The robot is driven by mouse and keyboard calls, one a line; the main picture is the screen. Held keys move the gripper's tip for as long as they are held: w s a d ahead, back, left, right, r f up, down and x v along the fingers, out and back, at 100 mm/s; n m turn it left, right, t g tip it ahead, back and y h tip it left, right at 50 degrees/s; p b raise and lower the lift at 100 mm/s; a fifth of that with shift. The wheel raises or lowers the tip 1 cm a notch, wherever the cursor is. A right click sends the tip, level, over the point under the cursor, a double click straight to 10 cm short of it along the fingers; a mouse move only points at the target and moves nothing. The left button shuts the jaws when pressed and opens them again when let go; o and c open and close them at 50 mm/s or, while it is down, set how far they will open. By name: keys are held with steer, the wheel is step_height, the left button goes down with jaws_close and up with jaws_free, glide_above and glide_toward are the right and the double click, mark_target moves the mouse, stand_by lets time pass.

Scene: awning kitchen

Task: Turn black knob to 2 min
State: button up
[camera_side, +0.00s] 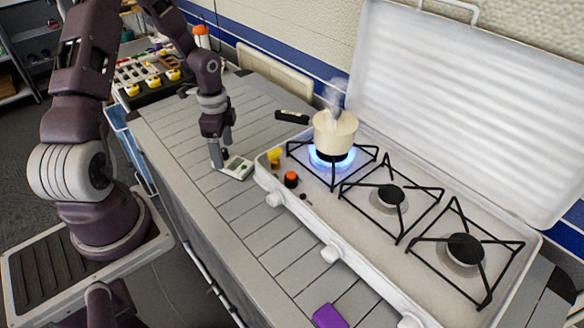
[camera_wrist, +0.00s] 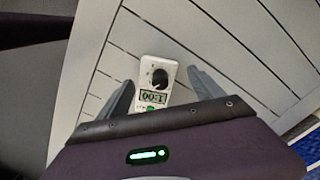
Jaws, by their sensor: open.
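The timer is a small white box with a round black knob (camera_wrist: 160,78) and a small display (camera_wrist: 153,97). The display's digits are small and seem to read 1:00. In the side view the timer (camera_side: 238,168) lies on the grey slatted table, left of the stove. My gripper (camera_side: 220,160) points down right at the timer. In the wrist view my gripper (camera_wrist: 160,82) is open, with one finger on each side of the timer and clear space between each finger and the knob. In the side view the knob is hidden by my gripper.
A white stove (camera_side: 335,252) with several burners stands to the right. A cream pot (camera_side: 334,133) steams over a lit blue flame. A black object (camera_side: 292,117) lies behind the timer. A purple block (camera_side: 329,316) lies at the front. The table left of the stove is mostly clear.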

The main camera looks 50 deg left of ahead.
mark_target(223, 150)
steer(key=shift+r, duration=0.15)
steer(key=shift+r, duration=3.4)
steer(key=n, duration=0.4)
steer(key=shift+d, duration=0.1)
steer(key=n, duration=0.3)
steer(key=shift+n, duration=0.4)
steer(key=n, duration=0.4)
steer(key=shift+n, duration=0.3)
steer(key=shift+f+n, duration=0.2)
steer(key=shift+n, duration=0.3)
step_height(223, 150, down, 7)
steer(key=shift+r, duration=0.15)
